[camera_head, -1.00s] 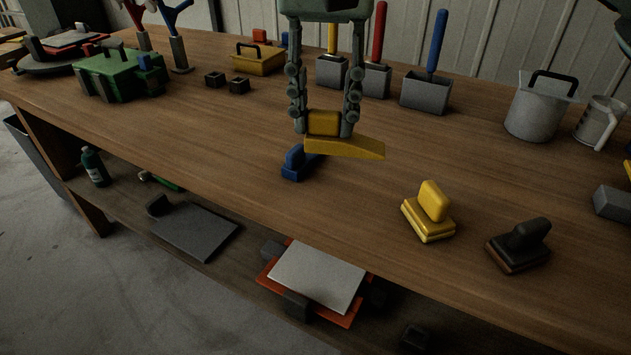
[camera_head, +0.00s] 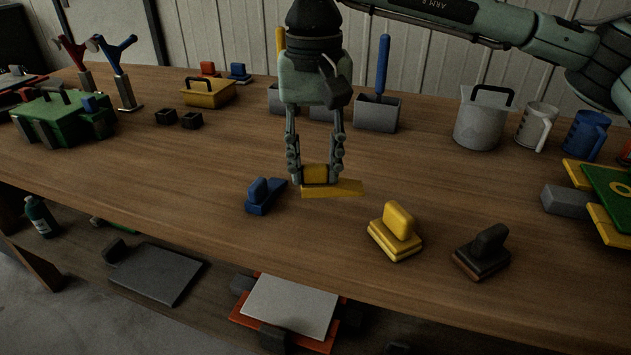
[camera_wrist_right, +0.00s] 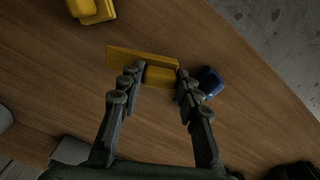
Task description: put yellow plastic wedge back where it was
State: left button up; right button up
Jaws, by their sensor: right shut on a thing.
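The yellow wedge (camera_head: 345,189) has a block-shaped grip on top and a flat tapering end pointing right. My right gripper (camera_head: 315,174) points down with its two fingers shut on that grip. The wedge is low over the table or on it; I cannot tell which. In the right wrist view the wedge (camera_wrist_right: 125,58) sits between my fingertips (camera_wrist_right: 160,76). A blue wedge (camera_head: 264,196) stands on the table just left of it, and shows right of my fingers in the wrist view (camera_wrist_right: 210,82). My left gripper is out of view.
A yellow block with an upright handle (camera_head: 396,232) stands to the right on the wooden table (camera_head: 180,170), with a dark one (camera_head: 482,252) beyond it. Grey bins (camera_head: 377,113) stand behind my gripper. Two small black boxes (camera_head: 180,118) are at back left.

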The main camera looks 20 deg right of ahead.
aim_at(315, 181)
notch_tip(315, 181, down, 4)
jog(key=shift+r, duration=0.1)
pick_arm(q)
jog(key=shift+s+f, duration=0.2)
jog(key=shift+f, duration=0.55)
pick_arm(e)
jog(key=shift+f, duration=0.2)
